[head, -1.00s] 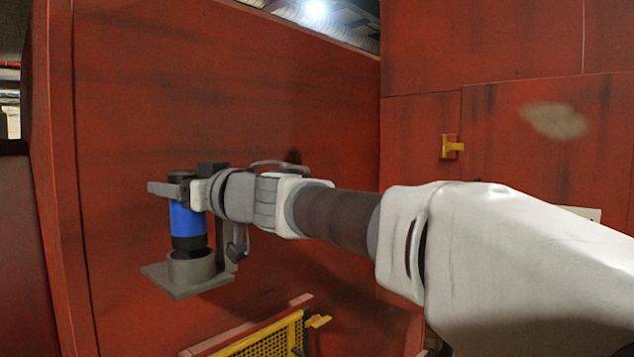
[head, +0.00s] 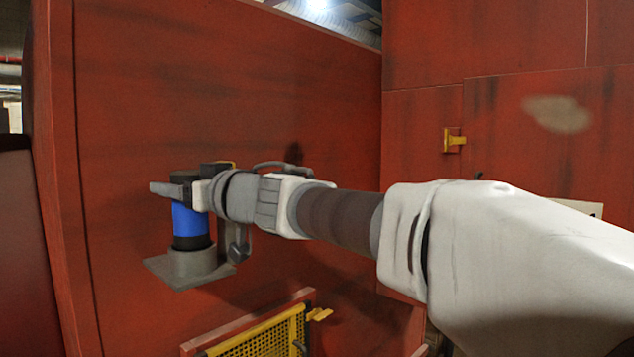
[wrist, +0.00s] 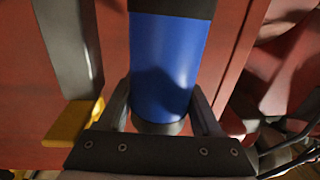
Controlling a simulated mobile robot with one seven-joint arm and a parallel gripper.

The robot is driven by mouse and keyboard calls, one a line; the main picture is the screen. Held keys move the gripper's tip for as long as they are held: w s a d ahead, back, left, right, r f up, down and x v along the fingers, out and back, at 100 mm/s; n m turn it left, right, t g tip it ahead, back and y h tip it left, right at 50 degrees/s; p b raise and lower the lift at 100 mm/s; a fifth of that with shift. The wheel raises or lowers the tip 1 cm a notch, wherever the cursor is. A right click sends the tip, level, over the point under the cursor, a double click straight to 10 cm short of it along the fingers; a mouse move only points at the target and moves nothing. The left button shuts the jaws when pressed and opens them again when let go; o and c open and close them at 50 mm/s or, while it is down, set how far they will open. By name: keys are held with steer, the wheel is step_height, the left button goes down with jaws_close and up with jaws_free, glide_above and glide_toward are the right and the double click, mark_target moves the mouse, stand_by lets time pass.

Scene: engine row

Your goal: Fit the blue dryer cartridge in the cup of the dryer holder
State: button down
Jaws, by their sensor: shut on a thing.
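The blue dryer cartridge (head: 190,221), with black ends, stands upright in the head view. Its lower black end meets the rim of the grey cup of the dryer holder (head: 186,268) and appears to be inside it. I cannot tell how deep it sits. My gripper (head: 176,189) is shut on the cartridge near its top. In the wrist view the cartridge (wrist: 165,65) lies between the two fingers of my gripper (wrist: 162,105). The inside of the cup is hidden.
The holder stands out from a red wall panel (head: 230,110). A yellow mesh guard (head: 270,338) is below to the right. A small yellow bracket (head: 454,140) is on the right-hand red wall. The space left of the holder is clear.

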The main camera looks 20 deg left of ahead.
mark_target(183, 209)
steer(key=shift+f+b, duration=1.2)
steer(key=shift+f, duration=0.6)
jaws_free()
steer(key=shift+s, duration=0.1)
steer(key=shift+d, duration=0.15)
steer(key=b+v, duration=0.1)
steer(key=v, duration=1.6)
